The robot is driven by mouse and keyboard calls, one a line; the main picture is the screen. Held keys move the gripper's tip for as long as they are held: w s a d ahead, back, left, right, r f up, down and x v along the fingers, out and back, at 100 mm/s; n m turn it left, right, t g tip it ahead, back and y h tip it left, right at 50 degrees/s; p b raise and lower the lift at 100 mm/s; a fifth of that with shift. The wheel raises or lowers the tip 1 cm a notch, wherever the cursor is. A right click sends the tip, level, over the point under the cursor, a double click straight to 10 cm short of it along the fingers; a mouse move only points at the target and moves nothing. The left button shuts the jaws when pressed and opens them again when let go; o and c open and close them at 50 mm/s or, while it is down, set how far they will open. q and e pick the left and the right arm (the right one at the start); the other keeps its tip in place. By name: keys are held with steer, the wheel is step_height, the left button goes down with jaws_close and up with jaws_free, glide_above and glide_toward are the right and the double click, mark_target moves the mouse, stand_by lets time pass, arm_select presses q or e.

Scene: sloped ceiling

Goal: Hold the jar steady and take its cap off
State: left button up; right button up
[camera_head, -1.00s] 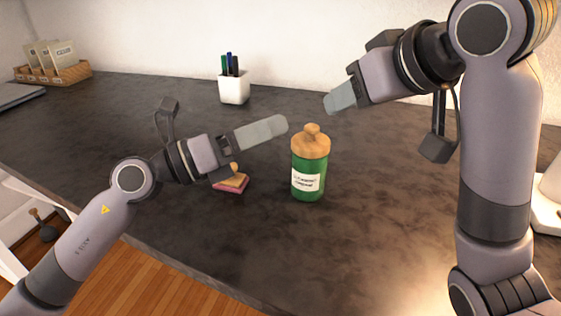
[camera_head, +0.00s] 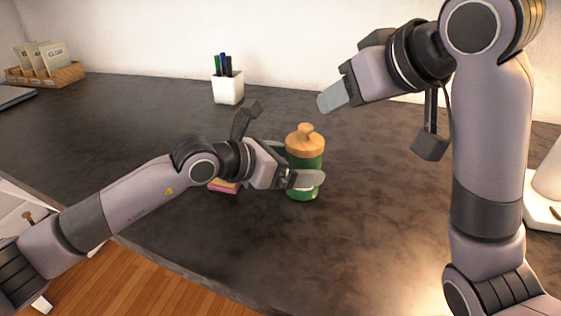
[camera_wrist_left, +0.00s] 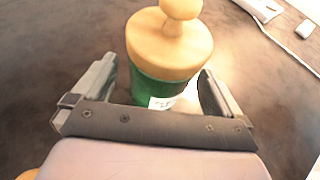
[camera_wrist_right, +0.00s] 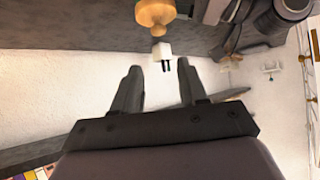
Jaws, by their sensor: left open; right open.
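A green jar (camera_head: 303,165) with a wooden knobbed cap (camera_head: 305,143) stands upright on the dark counter, cap on. My left gripper (camera_head: 297,163) is open, with a finger on either side of the jar's body; I cannot tell whether they touch it. In the left wrist view the jar (camera_wrist_left: 160,88) and its cap (camera_wrist_left: 170,45) sit between the two fingers, the label partly hidden. My right gripper (camera_head: 335,96) is open and empty, above the counter beyond and above the jar. In the right wrist view its fingers (camera_wrist_right: 155,85) are apart, with the cap (camera_wrist_right: 155,14) beyond them.
A white pen cup (camera_head: 228,88) stands at the back. A pink and yellow sponge-like item (camera_head: 224,187) lies left of the jar, partly hidden by my left gripper. A basket of packets (camera_head: 45,72) is at the far left. A white object (camera_head: 545,200) is at the right edge.

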arm_select(q)
steer(key=shift+x, duration=1.5)
